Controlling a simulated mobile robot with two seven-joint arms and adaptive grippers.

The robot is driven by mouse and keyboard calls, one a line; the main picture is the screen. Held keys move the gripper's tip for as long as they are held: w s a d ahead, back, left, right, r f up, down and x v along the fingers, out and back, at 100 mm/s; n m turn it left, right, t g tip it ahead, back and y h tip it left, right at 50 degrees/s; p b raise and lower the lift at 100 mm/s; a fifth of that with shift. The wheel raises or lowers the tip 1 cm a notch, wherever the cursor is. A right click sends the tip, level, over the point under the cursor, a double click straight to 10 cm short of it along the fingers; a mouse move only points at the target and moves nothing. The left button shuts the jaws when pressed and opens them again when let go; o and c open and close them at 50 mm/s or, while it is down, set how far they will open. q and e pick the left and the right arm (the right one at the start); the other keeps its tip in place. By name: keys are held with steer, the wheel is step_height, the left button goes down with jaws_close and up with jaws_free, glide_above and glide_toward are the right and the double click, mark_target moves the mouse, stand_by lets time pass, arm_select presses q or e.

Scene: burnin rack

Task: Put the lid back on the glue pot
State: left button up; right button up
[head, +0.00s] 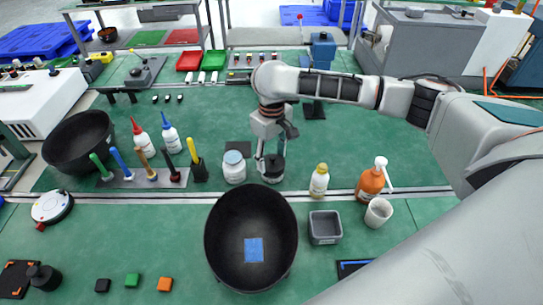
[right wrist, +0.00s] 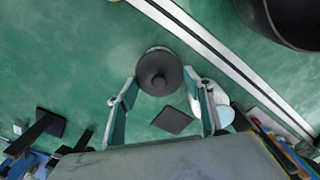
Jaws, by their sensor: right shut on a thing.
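My right gripper (head: 270,158) points down at the middle of the table. In the right wrist view its two fingertips (right wrist: 160,78) are at opposite sides of a dark round piece with a central knob (right wrist: 158,62), which looks like the lid. In the head view this dark piece (head: 272,172) is low, just below the fingers. I cannot tell whether it rests on a pot or on the table. A white jar with a blue-grey top (head: 234,169) stands close on its left, partly hidden by a finger in the right wrist view (right wrist: 224,112). My left gripper is not in view.
A large black bowl (head: 213,235) stands in front. A small yellow-capped bottle (head: 319,182), a grey bin (head: 325,228) and an orange pump bottle (head: 370,182) are to the right. A rack of coloured handles (head: 140,178) and two white bottles are left. Table behind the gripper is mostly clear.

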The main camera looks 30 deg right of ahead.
steer(key=shift+f, duration=0.2)
stand_by(1.4)
steer(key=o, duration=1)
steer(key=o, duration=0.5)
steer(key=shift+r, duration=0.1)
steer(key=shift+r, duration=3.4)
jaws_close()
